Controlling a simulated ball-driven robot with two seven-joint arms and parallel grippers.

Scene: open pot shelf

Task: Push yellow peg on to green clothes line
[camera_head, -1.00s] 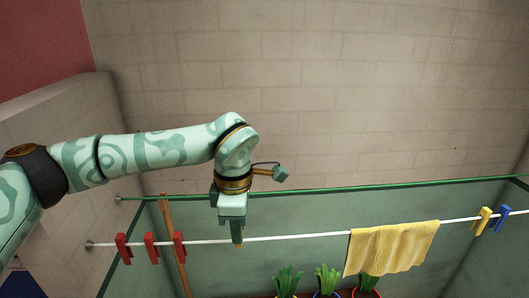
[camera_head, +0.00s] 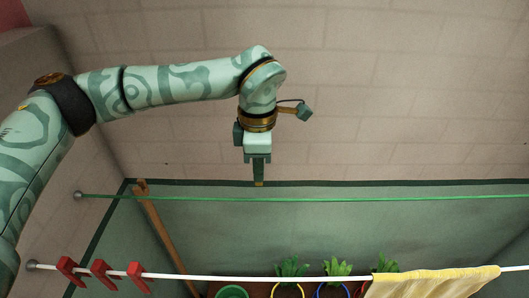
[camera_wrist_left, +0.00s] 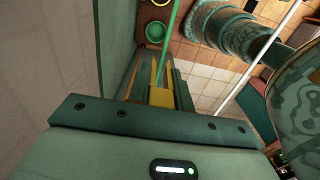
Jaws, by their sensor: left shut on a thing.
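My left gripper (camera_head: 258,172) points downward in the head view and is shut on a yellow peg (camera_wrist_left: 160,96). The peg's small tip (camera_head: 259,184) shows below the fingers. The green clothes line (camera_head: 330,198) runs across the picture, and the tip appears just above it, with a small gap. In the left wrist view the green line (camera_wrist_left: 170,40) runs in toward the space between the peg's prongs. I cannot tell whether it touches them. My left gripper (camera_wrist_left: 156,92) also shows there, with its fingers on either side of the peg. My right gripper is not in view.
A white line (camera_head: 230,277) with several red pegs (camera_head: 101,270) and a yellow cloth (camera_head: 430,284) hangs lower in the picture. Potted plants (camera_head: 292,267) stand below. A wooden pole (camera_head: 165,235) leans at left. The wall behind is bare.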

